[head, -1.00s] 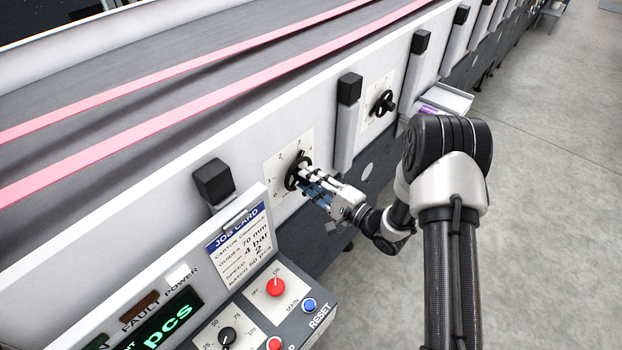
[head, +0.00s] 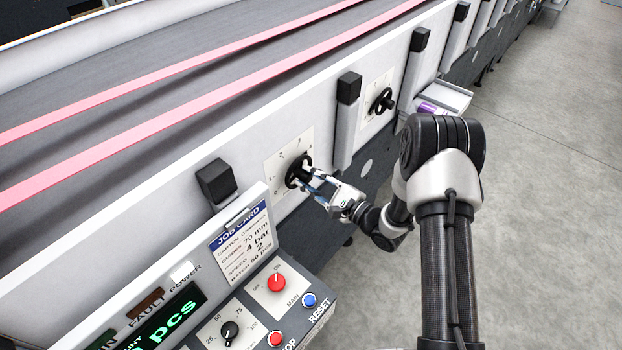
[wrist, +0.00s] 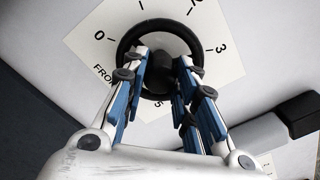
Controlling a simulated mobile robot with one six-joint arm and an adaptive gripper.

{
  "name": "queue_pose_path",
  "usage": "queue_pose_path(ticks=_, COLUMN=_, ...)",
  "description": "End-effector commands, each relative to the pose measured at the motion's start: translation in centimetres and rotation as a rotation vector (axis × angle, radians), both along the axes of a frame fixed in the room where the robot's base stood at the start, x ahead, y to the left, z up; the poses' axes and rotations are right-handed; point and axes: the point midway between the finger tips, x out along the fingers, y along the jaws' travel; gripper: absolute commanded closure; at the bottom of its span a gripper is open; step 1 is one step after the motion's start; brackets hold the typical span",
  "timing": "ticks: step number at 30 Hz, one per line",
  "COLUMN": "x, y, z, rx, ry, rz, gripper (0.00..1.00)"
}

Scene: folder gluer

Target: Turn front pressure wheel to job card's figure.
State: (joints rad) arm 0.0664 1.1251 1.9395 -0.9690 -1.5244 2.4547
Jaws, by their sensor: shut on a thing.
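The front pressure wheel (head: 294,166) is a black handwheel on a white scale plate (head: 275,168) on the machine's side. In the wrist view the wheel (wrist: 123,44) shows close up, with 0 at the left, 3 at the right and 5 below. My gripper (head: 305,178) is at the wheel; in the wrist view its fingers (wrist: 161,72) are shut on the wheel's middle, one on each side of the hub. They hide part of the lower rim, and I cannot make out a pointer. The job card (head: 239,246) reads 70 mm for guides and 4 bar.
A second black handwheel (head: 382,101) is farther along the side. A small tray (head: 455,97) with a purple item is beyond it. The control panel (head: 255,318) with knobs and buttons is close below the job card. The floor at right is clear.

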Motion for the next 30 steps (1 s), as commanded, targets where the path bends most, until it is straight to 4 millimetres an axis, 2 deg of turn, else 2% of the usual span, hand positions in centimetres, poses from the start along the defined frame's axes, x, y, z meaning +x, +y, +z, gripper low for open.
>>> queue_pose_path(ticks=10, x=-0.02, y=0.00, z=-0.04, rx=0.001, ry=0.002, rz=0.000, gripper=0.97)
queue_pose_path(ticks=11, x=-0.02, y=0.00, z=-0.04, rx=0.001, ry=0.002, rz=0.001, gripper=0.73)
queue_pose_path(ticks=12, x=-0.02, y=0.00, z=-0.04, rx=0.001, ry=0.002, rz=0.001, gripper=0.70)
queue_pose_path(ticks=20, x=-0.01, y=0.00, z=-0.02, rx=0.001, ry=0.001, rz=0.000, gripper=0.53)
queue_pose_path(ticks=30, x=-0.08, y=-0.13, z=-0.01, rx=0.001, ry=0.001, rz=0.000, gripper=0.52)
